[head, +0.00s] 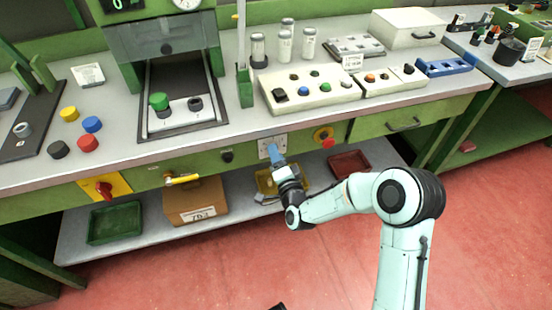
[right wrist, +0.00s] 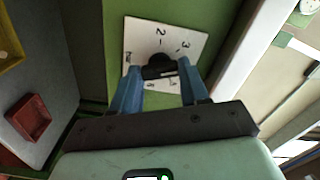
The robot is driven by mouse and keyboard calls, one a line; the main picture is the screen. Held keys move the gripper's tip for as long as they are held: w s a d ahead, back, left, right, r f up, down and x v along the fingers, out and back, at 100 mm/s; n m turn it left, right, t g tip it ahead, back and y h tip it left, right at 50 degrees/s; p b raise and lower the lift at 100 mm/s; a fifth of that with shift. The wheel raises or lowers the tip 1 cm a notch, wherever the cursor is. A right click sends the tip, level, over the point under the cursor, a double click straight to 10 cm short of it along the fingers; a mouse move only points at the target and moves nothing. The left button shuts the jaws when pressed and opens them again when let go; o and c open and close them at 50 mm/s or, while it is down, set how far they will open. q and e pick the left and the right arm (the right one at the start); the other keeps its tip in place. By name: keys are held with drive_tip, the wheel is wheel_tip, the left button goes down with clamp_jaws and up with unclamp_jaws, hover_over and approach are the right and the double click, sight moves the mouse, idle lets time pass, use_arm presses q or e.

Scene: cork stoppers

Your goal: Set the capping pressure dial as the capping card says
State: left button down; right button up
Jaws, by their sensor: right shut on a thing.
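The capping pressure dial is a black knob (right wrist: 157,62) on a white square scale plate (right wrist: 190,43), which also shows on the green bench front in the head view (head: 264,149). Where the knob points I cannot tell. A small white card (head: 352,62) stands behind the button panel and another card (head: 88,74) lies at the left; their text is unreadable. My left gripper is not seen.
Below is a shelf with a cardboard box (head: 195,197) and trays.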

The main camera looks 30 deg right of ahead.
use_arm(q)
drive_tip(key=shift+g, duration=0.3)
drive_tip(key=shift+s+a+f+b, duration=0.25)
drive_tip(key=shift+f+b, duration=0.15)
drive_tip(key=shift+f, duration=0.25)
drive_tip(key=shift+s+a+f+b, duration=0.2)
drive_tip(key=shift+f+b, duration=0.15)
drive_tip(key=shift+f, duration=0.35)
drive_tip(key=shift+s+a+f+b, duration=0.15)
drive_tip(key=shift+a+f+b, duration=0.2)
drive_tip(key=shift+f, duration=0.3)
use_arm(e)
drive_tip(key=shift+n, duration=2.8)
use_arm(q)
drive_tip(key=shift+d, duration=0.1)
use_arm(e)
drive_tip(key=o, duration=1.1)
drive_tip(key=shift+c, duration=0.2)
